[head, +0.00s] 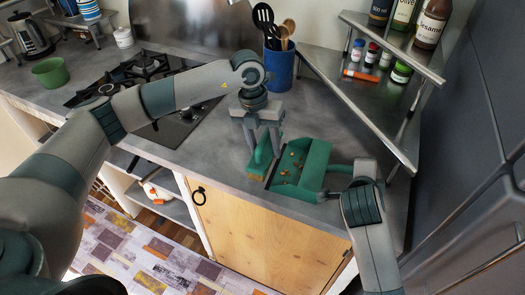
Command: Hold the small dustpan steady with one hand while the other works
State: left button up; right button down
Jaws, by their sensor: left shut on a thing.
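The small green dustpan (312,167) lies on the grey counter near its front edge, with several small orange-brown crumbs (290,165) in it. Its handle (339,169) points right, toward my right gripper (350,180). My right gripper is at the handle's end; its own arm partly hides the fingers, and I cannot see whether they are closed on the handle. My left gripper (262,148) points down and is shut on a green hand brush (263,157) with tan bristles. The brush is at the left, open side of the dustpan.
A stove (150,80) lies behind my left arm. A blue utensil holder (279,70) stands at the back. A metal shelf (350,95) with bottles and jars is at the right. A green bowl (50,72) stands far left. Counter left of the brush is clear.

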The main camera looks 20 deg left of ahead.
aim_at(264, 134)
pick_arm(q)
jog(key=shift+r, duration=2.25)
jog(key=shift+w+a, duration=0.1)
jog(key=shift+w, duration=0.05)
jog(key=w+a, duration=0.7)
jog(key=w, duration=0.1)
jog(key=shift+w+a, duration=0.3)
jog(key=shift+a, duration=0.05)
